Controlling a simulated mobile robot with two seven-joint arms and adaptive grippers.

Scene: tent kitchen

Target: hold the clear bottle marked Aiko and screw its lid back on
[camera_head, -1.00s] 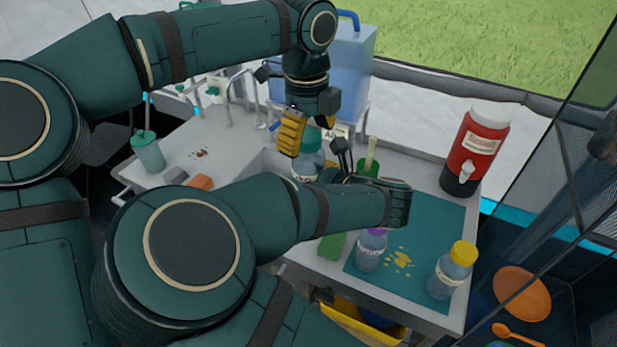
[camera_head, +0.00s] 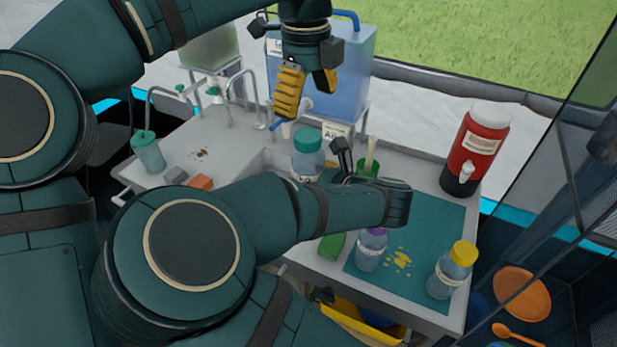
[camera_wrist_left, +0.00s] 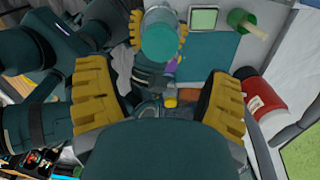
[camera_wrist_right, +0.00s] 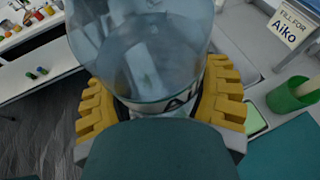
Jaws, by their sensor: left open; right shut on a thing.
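The clear Aiko bottle (camera_head: 308,166) is upright near the sink, with its teal lid (camera_head: 307,140) on top; how tightly the lid sits cannot be told. My right gripper (camera_wrist_right: 160,108) is shut on the bottle around its label, of which "AI" shows in the right wrist view. In the head view my own forearm hides most of that gripper. My left gripper (camera_head: 306,96) is open and empty above the lid, apart from it. In the left wrist view the lid (camera_wrist_left: 160,38) lies beyond the open fingers.
A purple-lidded bottle (camera_head: 371,252) and a yellow-lidded bottle (camera_head: 450,272) stand on the teal mat (camera_head: 430,215). A green cup (camera_head: 368,168), a "Fill for Aiko" sign (camera_wrist_right: 290,25) and a red cooler (camera_head: 474,150) are to the right. A blue water tank (camera_head: 350,70) stands behind.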

